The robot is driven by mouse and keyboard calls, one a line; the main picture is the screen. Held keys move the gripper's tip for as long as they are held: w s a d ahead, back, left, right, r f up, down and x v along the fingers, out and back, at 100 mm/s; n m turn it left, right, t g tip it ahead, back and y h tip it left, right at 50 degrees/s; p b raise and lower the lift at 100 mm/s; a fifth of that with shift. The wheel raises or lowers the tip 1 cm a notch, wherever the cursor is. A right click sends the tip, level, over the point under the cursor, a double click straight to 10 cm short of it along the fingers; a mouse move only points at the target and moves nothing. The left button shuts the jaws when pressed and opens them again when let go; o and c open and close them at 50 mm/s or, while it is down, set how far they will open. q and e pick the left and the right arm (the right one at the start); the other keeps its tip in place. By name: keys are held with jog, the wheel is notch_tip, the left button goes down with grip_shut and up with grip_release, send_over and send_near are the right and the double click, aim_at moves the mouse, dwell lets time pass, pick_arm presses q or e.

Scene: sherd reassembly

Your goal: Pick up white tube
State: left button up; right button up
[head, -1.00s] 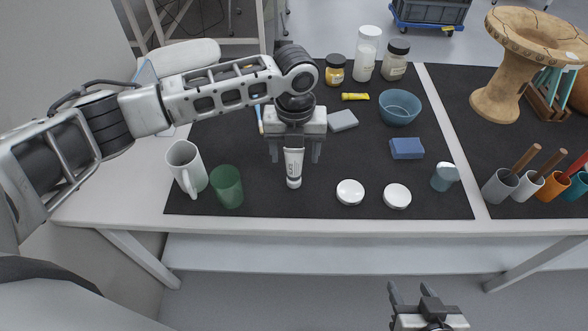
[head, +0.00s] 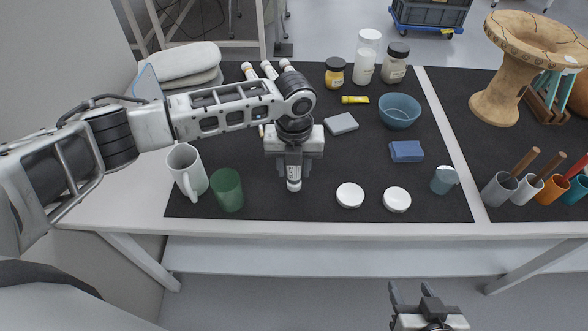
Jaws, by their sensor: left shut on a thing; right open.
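The white tube (head: 293,184) lies on the dark mat (head: 330,195), its cap end toward the table's front edge. My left gripper (head: 293,173) is over it, shut on the tube, with a finger on each side. The upper part of the tube is hidden by the gripper. I cannot tell whether the tube is clear of the mat. My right gripper (head: 410,294) is open and empty, low in front of the table.
A green cup (head: 228,190) and a white mug (head: 186,172) stand left of the tube. Two white lids (head: 350,195) lie to its right. A blue bowl (head: 399,111), blue block (head: 406,151) and grey block (head: 341,123) are farther right. Bare mat lies between them.

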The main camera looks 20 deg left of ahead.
pick_arm(q)
jog(key=shift+r, duration=0.15)
jog(key=shift+r, duration=0.2)
notch_tip(320, 180, up, 2)
jog(key=shift+r, duration=0.15)
jog(key=s+d+r, duration=0.4)
jog(key=s+r, duration=0.6)
jog(key=s, duration=0.3)
jog(key=shift+s, duration=0.25)
